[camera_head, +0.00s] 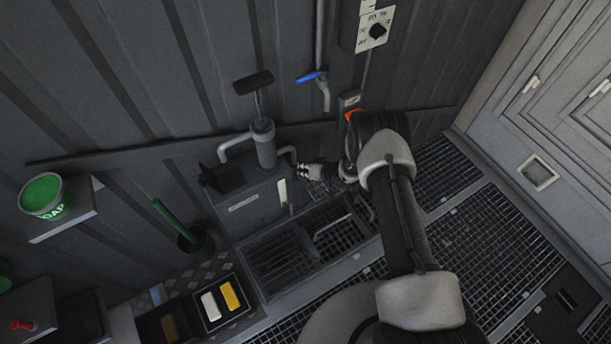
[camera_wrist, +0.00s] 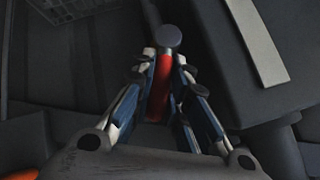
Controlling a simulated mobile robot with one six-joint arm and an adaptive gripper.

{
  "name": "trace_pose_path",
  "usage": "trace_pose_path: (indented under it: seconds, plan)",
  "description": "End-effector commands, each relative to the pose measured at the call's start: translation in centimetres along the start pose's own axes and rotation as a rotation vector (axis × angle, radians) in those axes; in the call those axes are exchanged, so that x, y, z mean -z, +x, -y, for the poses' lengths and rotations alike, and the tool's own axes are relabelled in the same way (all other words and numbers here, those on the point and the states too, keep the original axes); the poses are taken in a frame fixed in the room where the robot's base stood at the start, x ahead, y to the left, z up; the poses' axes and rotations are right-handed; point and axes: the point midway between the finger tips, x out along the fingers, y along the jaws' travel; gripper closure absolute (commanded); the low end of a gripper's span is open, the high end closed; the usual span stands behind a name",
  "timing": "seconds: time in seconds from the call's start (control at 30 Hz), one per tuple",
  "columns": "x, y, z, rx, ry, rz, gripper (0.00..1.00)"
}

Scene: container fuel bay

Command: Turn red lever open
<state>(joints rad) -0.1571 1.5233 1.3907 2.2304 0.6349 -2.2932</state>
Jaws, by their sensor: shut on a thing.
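The red lever (camera_wrist: 161,88) shows in the wrist view as a red bar with a round grey end, upright in the picture between my two fingers. My gripper (camera_wrist: 165,62) is shut on it, with a finger on each side. In the head view my gripper (camera_head: 303,172) is at the right side of the grey tank (camera_head: 250,205), below the end of its curved spout pipe. The lever itself is too small and covered there to make out clearly. How far it is turned cannot be told.
A pump with a black T-handle (camera_head: 253,82) rises from the tank. A blue-handled tap (camera_head: 308,77) is on the wall above. A floor grate (camera_head: 285,262) lies below. A green tub (camera_head: 43,195) and a tray with sponges (camera_head: 222,303) are at left.

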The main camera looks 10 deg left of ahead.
Motion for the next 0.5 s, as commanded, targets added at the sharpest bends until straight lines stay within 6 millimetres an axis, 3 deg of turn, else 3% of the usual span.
trace_pose_path:
  seconds: [0.5]
  plan:
    - [0.72, 0.37, -0.16, -0.025, -0.028, -0.008, 1.00]
